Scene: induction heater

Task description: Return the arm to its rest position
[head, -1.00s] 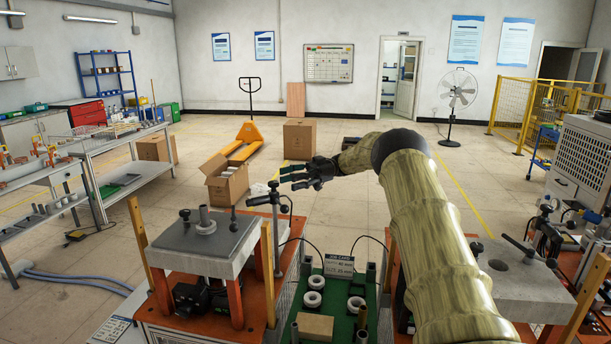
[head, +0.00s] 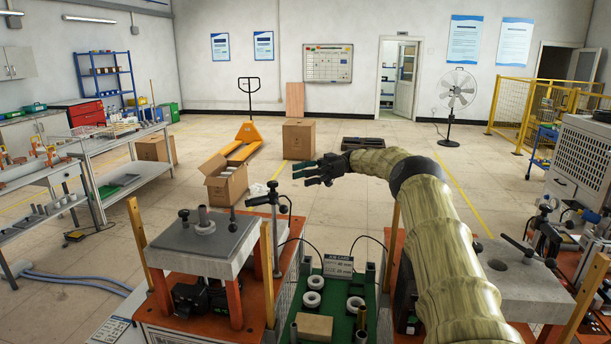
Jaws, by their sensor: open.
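My arm (head: 440,230) rises from the lower right of the head view and bends left at its elbow. My gripper (head: 308,171) is at the end of the forearm, near the middle of the view. Its dark fingers point left and are spread apart, with nothing between them. It appears above and beyond the green tray (head: 342,292), clear of the bench fixtures. The arm hides part of the right workstation.
A grey-topped fixture (head: 204,243) with a post stands at left on the orange bench. A black stand (head: 275,213) rises close to the gripper's left. White rings (head: 313,282) lie in the green tray. A second grey block (head: 530,285) is at right. Open floor lies behind.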

